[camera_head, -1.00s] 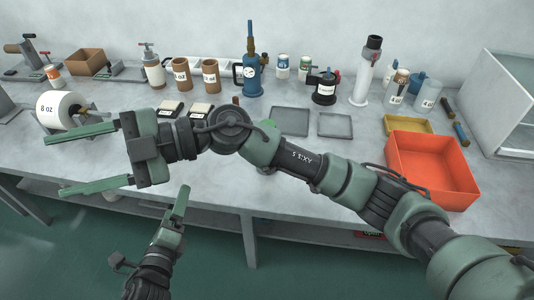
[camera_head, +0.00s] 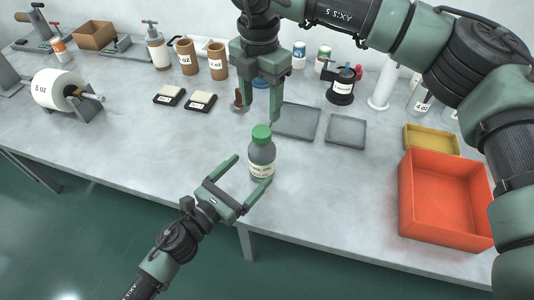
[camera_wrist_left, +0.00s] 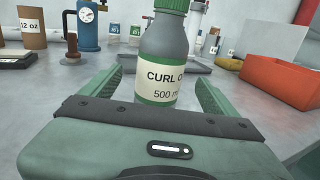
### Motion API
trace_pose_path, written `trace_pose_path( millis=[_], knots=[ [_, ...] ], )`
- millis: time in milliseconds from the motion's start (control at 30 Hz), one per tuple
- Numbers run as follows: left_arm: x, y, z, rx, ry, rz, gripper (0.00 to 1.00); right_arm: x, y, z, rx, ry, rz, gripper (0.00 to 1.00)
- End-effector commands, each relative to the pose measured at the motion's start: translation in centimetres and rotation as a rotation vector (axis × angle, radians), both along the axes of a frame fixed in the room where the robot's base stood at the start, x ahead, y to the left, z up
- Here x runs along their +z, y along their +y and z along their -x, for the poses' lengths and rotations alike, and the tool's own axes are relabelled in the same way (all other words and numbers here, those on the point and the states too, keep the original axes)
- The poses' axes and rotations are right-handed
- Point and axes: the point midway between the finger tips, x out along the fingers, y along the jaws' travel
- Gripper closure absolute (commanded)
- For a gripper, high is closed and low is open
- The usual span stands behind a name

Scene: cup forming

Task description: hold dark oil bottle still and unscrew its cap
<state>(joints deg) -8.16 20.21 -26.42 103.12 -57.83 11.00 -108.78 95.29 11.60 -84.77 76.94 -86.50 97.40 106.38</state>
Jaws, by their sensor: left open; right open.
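The dark grey oil bottle (camera_head: 261,154) stands upright near the table's front edge, with a green cap (camera_head: 262,132) on top. My right gripper (camera_head: 260,113) is open and points down just above the cap in the picture; I cannot tell the exact distance.
An orange bin (camera_head: 438,240) and a yellow tray (camera_head: 431,137) stand at right. Grey trays (camera_head: 346,131) lie behind the bottle.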

Motion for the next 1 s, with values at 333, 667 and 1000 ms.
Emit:
trace_pose_path(
  millis=[333, 667, 1000],
  knots=[
    [0.2, -3.2, -3.9, 0.001, -0.001, 0.003, 0.1, -0.1, 0.0, 0.0, 0.001, 0.002, -0.003, 0.42],
    [0.1, -3.8, -4.6, 0.002, 0.001, 0.003, 0.1, 0.0, 0.0, 0.0, 0.002, 0.002, -0.003, 0.42],
    [0.1, -3.8, -4.6, 0.002, 0.001, 0.003, 0.8, 0.0, 0.0, 0.0, 0.002, 0.002, -0.003, 0.42]
  ],
)
